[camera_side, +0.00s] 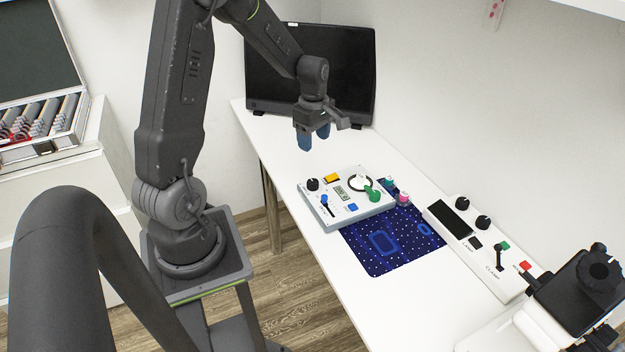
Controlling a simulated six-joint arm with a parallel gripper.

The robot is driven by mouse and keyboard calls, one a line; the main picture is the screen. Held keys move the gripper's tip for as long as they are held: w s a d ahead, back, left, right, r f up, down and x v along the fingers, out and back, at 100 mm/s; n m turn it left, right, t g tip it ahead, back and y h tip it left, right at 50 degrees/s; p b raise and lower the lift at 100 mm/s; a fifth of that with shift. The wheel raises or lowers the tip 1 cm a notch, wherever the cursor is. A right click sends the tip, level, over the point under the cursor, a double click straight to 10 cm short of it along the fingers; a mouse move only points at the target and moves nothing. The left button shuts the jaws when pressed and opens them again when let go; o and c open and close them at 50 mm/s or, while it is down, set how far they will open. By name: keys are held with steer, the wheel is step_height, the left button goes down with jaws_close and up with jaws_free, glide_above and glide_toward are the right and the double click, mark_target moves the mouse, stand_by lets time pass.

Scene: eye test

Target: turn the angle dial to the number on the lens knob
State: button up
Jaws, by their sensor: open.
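My gripper (313,138) hangs with its blue fingers pointing down, apart and empty, above the table behind the control box (330,222). It touches nothing there. The box lies on the table with a black knob (312,184), a round ring dial (360,180) and a green handle (373,192) beside the ring. A small display (341,193) sits between them. A second panel (515,287) to the right carries two black knobs, one (462,203) behind the other (483,222). Which part is the angle dial and which the lens knob I cannot tell; numbers are too small to read.
A blue dotted mat (391,266) lies partly under the box, with small pink (403,199) and teal (389,182) items near it. A dark monitor (270,85) stands behind my gripper. A black device (590,285) stands front right. The table's left front is clear.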

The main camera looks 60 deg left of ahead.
mark_target(312, 181)
steer(key=shift+n, duration=0.3)
steer(key=f, duration=1.4)
steer(key=shift+a+f, duration=0.3)
steer(key=c, duration=0.9)
